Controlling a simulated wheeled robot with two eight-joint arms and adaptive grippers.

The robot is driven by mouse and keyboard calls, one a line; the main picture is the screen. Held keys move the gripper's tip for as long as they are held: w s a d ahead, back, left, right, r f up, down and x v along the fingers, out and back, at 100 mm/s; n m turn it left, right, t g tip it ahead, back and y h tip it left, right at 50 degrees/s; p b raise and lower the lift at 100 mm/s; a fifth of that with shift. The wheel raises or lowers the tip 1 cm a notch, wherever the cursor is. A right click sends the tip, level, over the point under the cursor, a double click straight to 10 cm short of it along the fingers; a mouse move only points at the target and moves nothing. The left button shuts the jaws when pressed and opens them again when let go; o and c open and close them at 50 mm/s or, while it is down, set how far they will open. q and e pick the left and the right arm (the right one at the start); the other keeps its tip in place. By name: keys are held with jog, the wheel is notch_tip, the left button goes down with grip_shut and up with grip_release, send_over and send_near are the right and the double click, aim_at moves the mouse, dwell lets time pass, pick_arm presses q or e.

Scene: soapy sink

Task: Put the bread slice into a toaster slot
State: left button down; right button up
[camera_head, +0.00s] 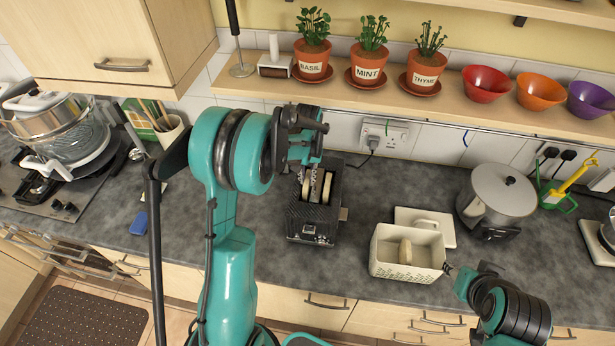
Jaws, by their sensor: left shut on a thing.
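The dark toaster (297,222) stands on the counter in the middle of the view. My left gripper (309,180) points down over it and is shut on a bread slice (306,187), which is upright at the left slot. How deep this slice sits is partly hidden by the fingers. Another bread slice (327,186) stands in the right slot.
The bin's lid (437,221) lies behind it. A lidded pot (497,197) stands at right. A shelf with herb pots (369,63) and bowls (541,90) runs above the counter. A blue sponge (139,223) lies at left. The counter between toaster and bin is clear.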

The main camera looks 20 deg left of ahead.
pick_arm(q)
jog(key=shift+f+b, duration=0.25)
jog(key=shift+b, duration=0.05)
jog(key=c, duration=1.5)
grip_release()
jog(key=shift+r, duration=0.1)
